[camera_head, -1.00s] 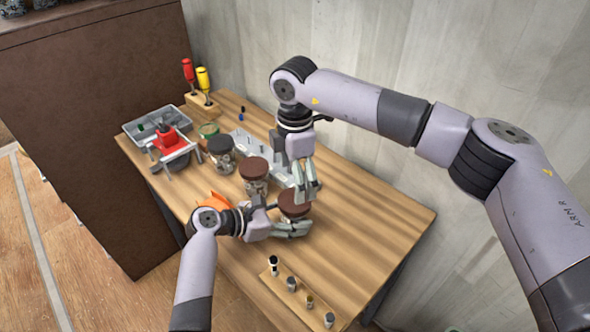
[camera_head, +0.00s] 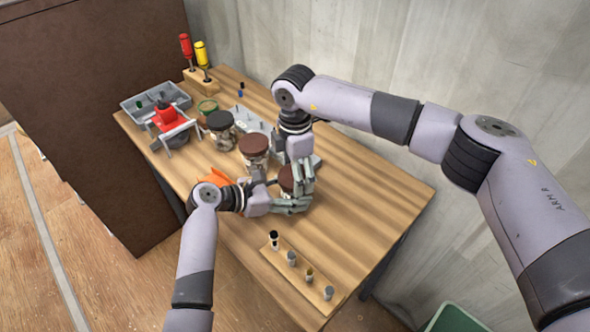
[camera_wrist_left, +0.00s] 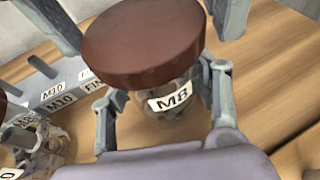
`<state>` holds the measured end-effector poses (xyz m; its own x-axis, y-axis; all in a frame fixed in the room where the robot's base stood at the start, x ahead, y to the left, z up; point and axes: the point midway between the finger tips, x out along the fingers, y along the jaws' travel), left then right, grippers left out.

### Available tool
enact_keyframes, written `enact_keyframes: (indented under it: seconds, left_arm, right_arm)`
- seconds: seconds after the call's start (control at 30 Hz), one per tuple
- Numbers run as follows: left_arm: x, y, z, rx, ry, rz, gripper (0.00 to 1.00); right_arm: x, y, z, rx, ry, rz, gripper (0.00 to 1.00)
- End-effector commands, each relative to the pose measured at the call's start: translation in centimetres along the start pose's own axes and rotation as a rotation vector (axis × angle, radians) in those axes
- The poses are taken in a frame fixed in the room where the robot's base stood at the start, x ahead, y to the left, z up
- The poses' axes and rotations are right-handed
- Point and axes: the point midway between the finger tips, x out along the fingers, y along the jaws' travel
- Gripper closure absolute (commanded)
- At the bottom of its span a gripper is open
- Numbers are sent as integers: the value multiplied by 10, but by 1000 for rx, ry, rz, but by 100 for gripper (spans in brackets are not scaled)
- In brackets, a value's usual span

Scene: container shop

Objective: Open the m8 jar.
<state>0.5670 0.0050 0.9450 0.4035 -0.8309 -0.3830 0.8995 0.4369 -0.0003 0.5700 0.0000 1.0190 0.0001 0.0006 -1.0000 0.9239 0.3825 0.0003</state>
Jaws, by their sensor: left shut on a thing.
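The M8 jar (camera_wrist_left: 180,102) is clear, with a brown lid (camera_wrist_left: 145,42) and a white label reading M8, in the left wrist view. It stands on the table, mostly hidden by the grippers in the head view, where its lid (camera_head: 286,178) shows partly. My left gripper (camera_head: 290,205) is shut on the jar's body, one finger on each side below the lid. My right gripper (camera_head: 304,178) points down from above. Its fingers are spread on either side of the lid, and the lid still sits on the jar.
Another brown-lidded jar (camera_head: 255,150) and a black-lidded jar (camera_head: 221,130) stand to the left. A labelled grey bin rack (camera_head: 250,118) is behind them. An orange object (camera_head: 213,177) lies near my left wrist. A wooden strip with small parts (camera_head: 290,275) lies in front; the table's right is clear.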

Motion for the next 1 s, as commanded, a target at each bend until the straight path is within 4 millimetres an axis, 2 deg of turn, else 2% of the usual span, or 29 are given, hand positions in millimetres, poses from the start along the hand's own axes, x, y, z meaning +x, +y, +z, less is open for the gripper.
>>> enact_keyframes:
  seconds: [0.07,0.53,0.67,0.77,1.0]
  left_arm:
    - [0,0,-1,1,1,1,100]
    - [0,0,0,1,1,0,100]
    - [0,0,0,1,1,0,100]
    - [0,0,0,1,1,0,100]
    - [0,0,0,1,1,0,100]
  right_arm:
    - [0,0,0,0,0,0,35]
    - [0,0,0,0,0,0,66]
    - [0,0,0,-15,0,1,68]
    - [0,0,0,-98,0,1,68]
    - [0,0,1,-528,-3,0,68]
